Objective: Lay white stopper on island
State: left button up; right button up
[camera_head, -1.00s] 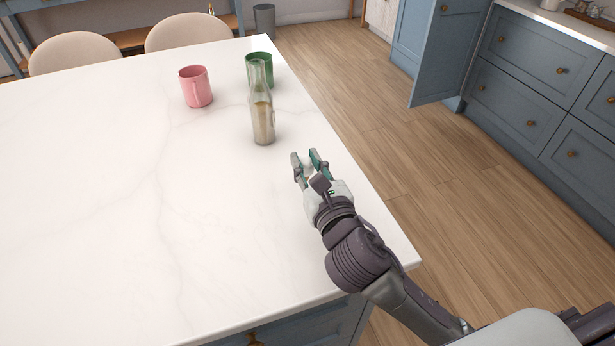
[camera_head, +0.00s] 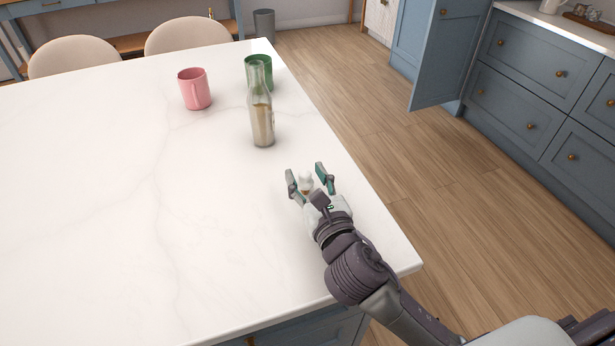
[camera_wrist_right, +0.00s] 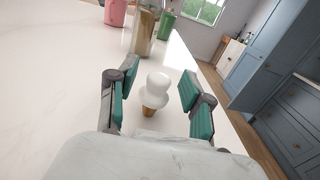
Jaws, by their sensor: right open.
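The white stopper (camera_head: 306,182) has a rounded white top and a tan lower end. It stands on the white marble island (camera_head: 120,210), near the right edge. In the right wrist view the stopper (camera_wrist_right: 157,90) is between the fingers, with a gap on both sides. My right gripper (camera_head: 308,180) is open around it, low over the island; the wrist view shows its two teal-padded fingers (camera_wrist_right: 158,98) spread apart. A clear bottle (camera_head: 262,120) with tan contents stands open-necked just beyond the gripper. My left gripper is not in view.
A pink mug (camera_head: 195,90) and a green mug (camera_head: 259,70) stand farther back on the island. The island's left side is clear. Its right edge drops to a wooden floor (camera_head: 440,190). Two beige chairs (camera_head: 75,54) stand behind it.

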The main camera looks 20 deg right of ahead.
jog(key=shift+r, duration=0.15)
jog(key=s+b, duration=0.1)
jog(key=s, duration=0.8)
jog(key=shift+s+d, duration=0.15)
jog(key=shift+s, duration=0.1)
jog(key=shift+s+r+p, duration=0.15)
jog(key=shift+s+p, duration=0.25)
jog(key=shift+p, duration=0.3)
jog(key=shift+s+p, duration=0.35)
jog(key=shift+s, duration=0.55)
